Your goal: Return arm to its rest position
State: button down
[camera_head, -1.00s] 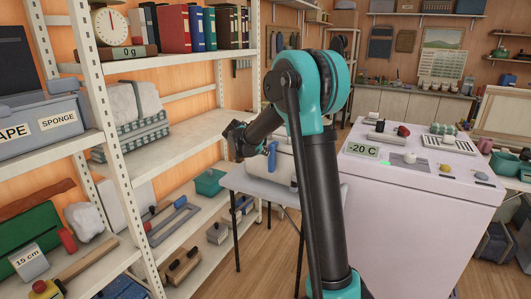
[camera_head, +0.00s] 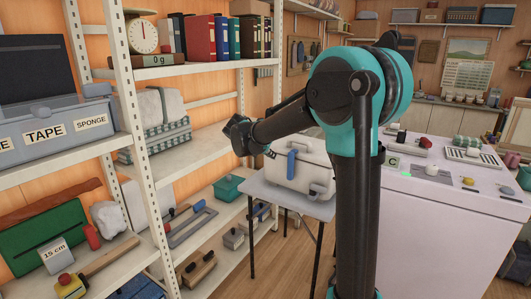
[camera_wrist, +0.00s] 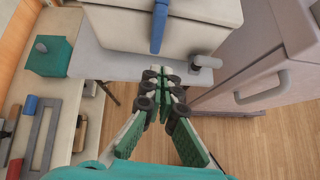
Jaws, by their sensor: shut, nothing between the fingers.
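My gripper (camera_wrist: 160,85) points downward in the wrist view, its fingers together and nothing between them. The white crate (camera_wrist: 115,27) with a blue strap on its side is just beyond the fingertips in that view. It also shows in the head view (camera_head: 312,172), standing on a small grey table (camera_head: 275,196). In the head view my arm stands up at the right of the middle, bent over, with its end reaching left in front of the shelf. I cannot tell from the head view how far the gripper is from the crate.
The metal shelf (camera_head: 150,140) at left carries a scale (camera_head: 142,37), books, a grey bin (camera_head: 45,132), cloths and tools. The white freezer (camera_head: 440,230) stands at right. A teal box (camera_head: 228,188) lies on the lower shelf. Wooden floor (camera_wrist: 250,135) is open below the table.

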jog(key=s+d+f+m+g+y, duration=0.1)
jog(key=s+d+f+m, duration=0.2)
jog(key=s+m, duration=0.15)
jog(key=s+d+f+m+g, duration=0.1)
jog(key=s+d+f+m, duration=0.2)
jog(key=s+d, duration=0.15)
jog(key=s+f+m+y, duration=0.2)
jog(key=s+f+m, duration=0.3)
jog(key=s, duration=0.3)
jog(key=s+d+f+m+g+y, duration=0.1)
jog(key=s+f+m, duration=0.3)
jog(key=s+m, duration=0.4)
jog(key=s+f+m+y, duration=0.2)
jog(key=s+f+m, duration=0.3)
jog(key=s, duration=0.5)
jog(key=shift+s+d+f+m+y, duration=0.15)
jog(key=shift+d+f+m+y, duration=0.15)
jog(key=shift+m, duration=0.55)
